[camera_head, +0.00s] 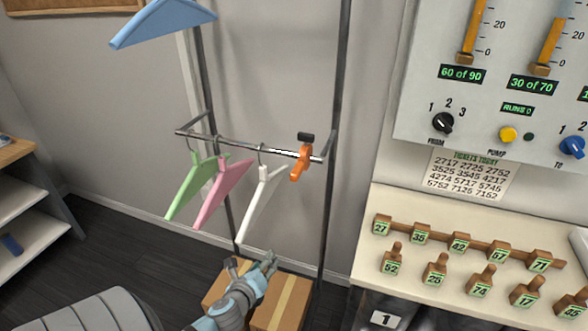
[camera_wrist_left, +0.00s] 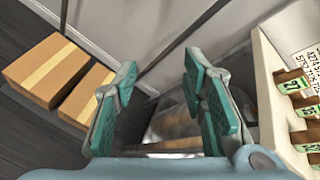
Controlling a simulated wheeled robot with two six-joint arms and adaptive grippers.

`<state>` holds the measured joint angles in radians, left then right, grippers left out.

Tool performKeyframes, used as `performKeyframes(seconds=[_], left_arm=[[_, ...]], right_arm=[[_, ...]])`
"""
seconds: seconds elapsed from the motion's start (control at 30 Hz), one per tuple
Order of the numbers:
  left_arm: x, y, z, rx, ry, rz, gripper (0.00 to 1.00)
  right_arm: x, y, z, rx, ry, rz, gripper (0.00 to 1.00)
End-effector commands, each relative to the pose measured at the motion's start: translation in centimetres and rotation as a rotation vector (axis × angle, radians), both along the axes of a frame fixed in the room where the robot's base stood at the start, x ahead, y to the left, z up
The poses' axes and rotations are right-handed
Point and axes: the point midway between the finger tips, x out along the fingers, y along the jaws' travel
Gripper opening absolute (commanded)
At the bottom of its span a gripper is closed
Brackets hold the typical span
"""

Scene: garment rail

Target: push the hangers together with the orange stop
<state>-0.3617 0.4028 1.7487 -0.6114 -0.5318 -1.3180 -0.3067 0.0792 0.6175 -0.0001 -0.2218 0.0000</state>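A green hanger (camera_head: 192,188), a pink hanger (camera_head: 224,192) and a white hanger (camera_head: 260,205) hang from the lower rail (camera_head: 232,145). Green and pink hang close together at the left; white hangs apart to their right. The orange stop (camera_head: 299,163) sits on the rail near its right end, with a gap between it and the white hanger's hook. My left gripper (camera_head: 253,266) is below the rail and below the white hanger, touching none of them. In the left wrist view its fingers (camera_wrist_left: 161,95) are spread with nothing between them. My right gripper is not in view.
Cardboard boxes (camera_head: 282,302) stand on the floor behind my left gripper. A blue hanger (camera_head: 163,22) hangs higher up. Rack uprights (camera_head: 335,130) flank the rail. A counter (camera_head: 470,215) with numbered wooden tags and a control panel (camera_head: 490,140) stand at the right.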

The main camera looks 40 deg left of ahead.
Motion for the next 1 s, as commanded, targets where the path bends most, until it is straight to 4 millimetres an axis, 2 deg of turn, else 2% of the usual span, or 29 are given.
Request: performKeyframes(seconds=[0.03,0.1,0.2,0.23,0.3,0.37,0.7,0.8,1.0], left_arm=[[1.6,-0.4,6.5,0.195,-0.049,-0.091,0.38],[2.7,-1.2,13.7,0.462,-0.102,-0.178,0.38],[3.0,-2.4,20.0,0.695,-0.149,-0.223,0.38],[3.0,-2.5,21.0,0.734,-0.157,-0.227,0.38],[3.5,-2.6,22.0,0.776,-0.165,-0.230,0.38],[4.3,-2.3,22.1,0.784,-0.165,-0.231,0.38],[12.8,0.6,21.9,0.775,-0.166,-0.230,0.38],[14.7,1.2,21.9,0.772,-0.167,-0.230,0.38],[16.5,1.8,21.8,0.773,-0.165,-0.232,0.38]], right_arm=[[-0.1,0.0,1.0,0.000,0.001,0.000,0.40],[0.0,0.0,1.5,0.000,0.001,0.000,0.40],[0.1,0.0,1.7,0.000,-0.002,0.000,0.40],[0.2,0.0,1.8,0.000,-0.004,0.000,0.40],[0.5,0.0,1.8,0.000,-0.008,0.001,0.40],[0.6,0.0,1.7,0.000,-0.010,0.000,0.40],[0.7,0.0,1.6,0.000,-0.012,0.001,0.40],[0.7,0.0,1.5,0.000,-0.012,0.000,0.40],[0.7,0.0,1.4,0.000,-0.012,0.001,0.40]])
